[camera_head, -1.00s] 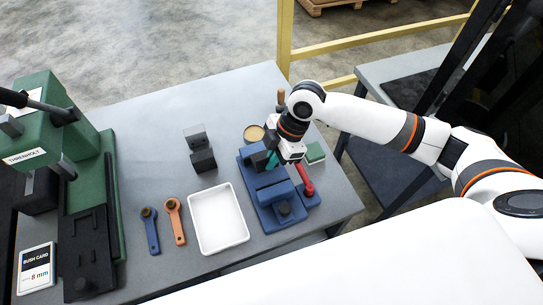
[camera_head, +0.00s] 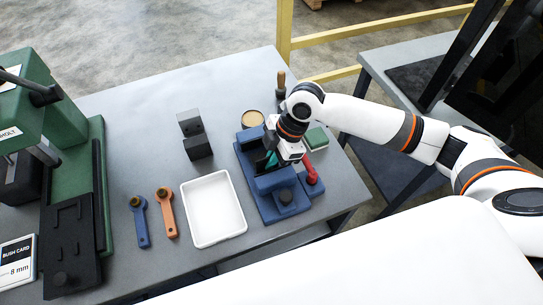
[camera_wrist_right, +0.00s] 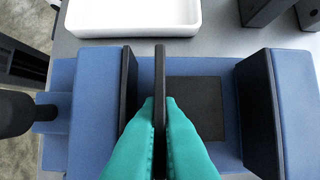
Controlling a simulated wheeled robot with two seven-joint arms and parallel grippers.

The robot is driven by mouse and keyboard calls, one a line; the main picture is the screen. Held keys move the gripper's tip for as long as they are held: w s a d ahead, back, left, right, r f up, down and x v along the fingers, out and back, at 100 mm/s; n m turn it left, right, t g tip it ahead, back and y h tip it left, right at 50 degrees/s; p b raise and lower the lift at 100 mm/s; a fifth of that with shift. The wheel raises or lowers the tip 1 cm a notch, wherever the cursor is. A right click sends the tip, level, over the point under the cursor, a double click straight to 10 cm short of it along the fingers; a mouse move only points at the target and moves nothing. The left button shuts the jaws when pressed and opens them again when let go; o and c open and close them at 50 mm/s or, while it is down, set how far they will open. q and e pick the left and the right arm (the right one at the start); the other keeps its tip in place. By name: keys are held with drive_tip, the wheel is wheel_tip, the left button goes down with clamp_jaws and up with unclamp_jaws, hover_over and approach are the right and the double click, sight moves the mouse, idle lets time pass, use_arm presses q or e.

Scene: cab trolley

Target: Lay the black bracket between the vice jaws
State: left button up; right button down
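The blue vice (camera_head: 272,208) stands at the right of the table, with a red handle (camera_head: 311,172) beside it. In the right wrist view its left jaw (camera_wrist_right: 90,100) and right jaw (camera_wrist_right: 290,110) have dark faces, with a wide gap and a dark bed between them. My right gripper (camera_head: 271,161) is over the vice, its teal fingers (camera_wrist_right: 160,115) shut on a thin black plate, the black bracket (camera_wrist_right: 160,65). The bracket shows edge-on between the jaws, nearer the left one. I cannot tell whether it touches the bed. My left gripper is not in view.
A white tray (camera_head: 240,228) lies left of the vice. Black blocks (camera_head: 197,148), a blue tool (camera_head: 139,222) and an orange tool (camera_head: 166,212) lie further left, by a green press (camera_head: 70,140). A round tin (camera_head: 252,118) and a green block (camera_head: 316,138) are close behind.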

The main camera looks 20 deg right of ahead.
use_arm(q)
drive_tip(key=shift+f, duration=0.15)
use_arm(e)
drive_tip(key=shift+f, duration=0.3)
drive_tip(key=shift+f, duration=0.15)
idle(0.7)
drive_tip(key=c, duration=1.5)
unclamp_jaws()
drive_tip(key=shift+c, duration=0.2)
drive_tip(key=shift+w+f, duration=0.1)
drive_tip(key=shift+f, duration=0.1)
